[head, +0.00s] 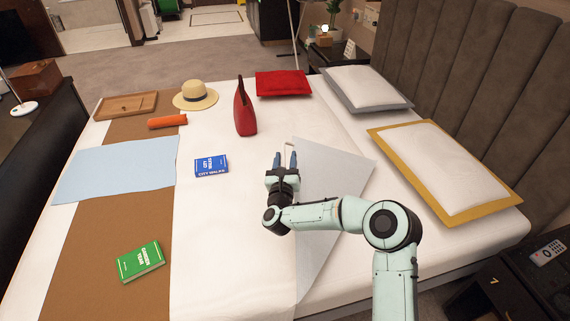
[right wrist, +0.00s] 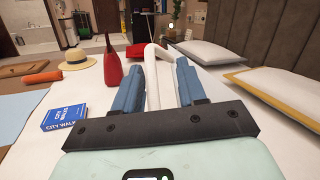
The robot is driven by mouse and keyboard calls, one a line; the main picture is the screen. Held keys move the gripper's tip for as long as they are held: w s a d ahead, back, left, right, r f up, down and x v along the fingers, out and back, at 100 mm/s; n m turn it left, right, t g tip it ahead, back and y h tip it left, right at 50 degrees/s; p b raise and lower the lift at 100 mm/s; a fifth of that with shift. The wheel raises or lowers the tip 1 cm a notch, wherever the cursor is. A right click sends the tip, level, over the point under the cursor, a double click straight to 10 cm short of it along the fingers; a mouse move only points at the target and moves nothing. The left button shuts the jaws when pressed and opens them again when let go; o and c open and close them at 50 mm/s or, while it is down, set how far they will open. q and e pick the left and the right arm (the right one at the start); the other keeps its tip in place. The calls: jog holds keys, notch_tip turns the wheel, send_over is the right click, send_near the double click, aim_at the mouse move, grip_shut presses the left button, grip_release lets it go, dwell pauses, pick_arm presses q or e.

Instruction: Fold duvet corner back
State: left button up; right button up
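The white duvet (head: 225,255) covers the bed. A pale grey-white triangular flap (head: 335,170) lies on its right part, partly hidden behind my right arm. My right gripper (head: 285,158) is over the bed, at the flap's left edge. Its two blue fingers (right wrist: 157,82) stand apart. A thin white bent strip (right wrist: 152,78) rises between them, with a visible gap to the right finger; I cannot tell whether it is part of the duvet. My left gripper is not in view.
A blue book (head: 211,167), red bag (head: 245,112), straw hat (head: 196,95), orange roll (head: 167,121), wooden tray (head: 125,104), light blue cloth (head: 115,168) and green book (head: 140,262) lie on the bed. Pillows (head: 445,165) line the headboard (head: 480,70). The duvet's lower middle is clear.

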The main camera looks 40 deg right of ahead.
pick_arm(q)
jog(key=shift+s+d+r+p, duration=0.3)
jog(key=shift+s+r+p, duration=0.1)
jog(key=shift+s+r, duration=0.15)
pick_arm(e)
jog(key=v, duration=1.3)
jog(key=shift+s, duration=0.2)
jog(key=shift+a, duration=0.15)
